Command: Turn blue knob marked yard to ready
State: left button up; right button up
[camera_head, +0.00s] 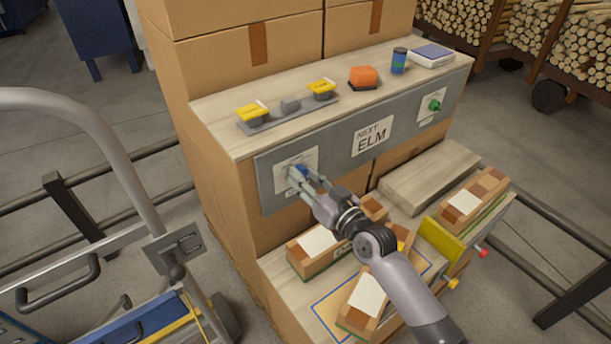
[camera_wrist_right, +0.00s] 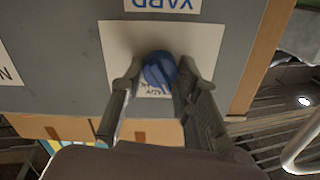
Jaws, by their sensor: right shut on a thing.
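The blue knob (camera_head: 302,170) sits on a white plate (camera_head: 284,172) at the left end of the grey front panel. It also shows in the right wrist view (camera_wrist_right: 159,69), where a label reading YARD (camera_wrist_right: 168,4) appears upside down beside the plate. Small lettering next to the knob is mostly covered and I cannot read it. My right gripper (camera_head: 305,179) is at the panel, its two fingers on either side of the knob, shut on it. The knob's pointer setting is unclear. My left gripper is not in view.
A green knob (camera_head: 435,104) is at the panel's right end, past a sign reading NEXT ELM (camera_head: 371,136). Yellow-topped items, an orange block (camera_head: 363,75) and a blue can (camera_head: 399,61) stand on the shelf above. Wooden blocks with white labels lie below my right arm.

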jog(key=m, duration=0.5)
jog(key=shift+p, duration=0.3)
dwell(0.4)
jog(key=o, duration=1.2)
jog(key=shift+c, duration=0.2)
jog(key=shift+d, duration=0.15)
jog(key=v, duration=1.2)
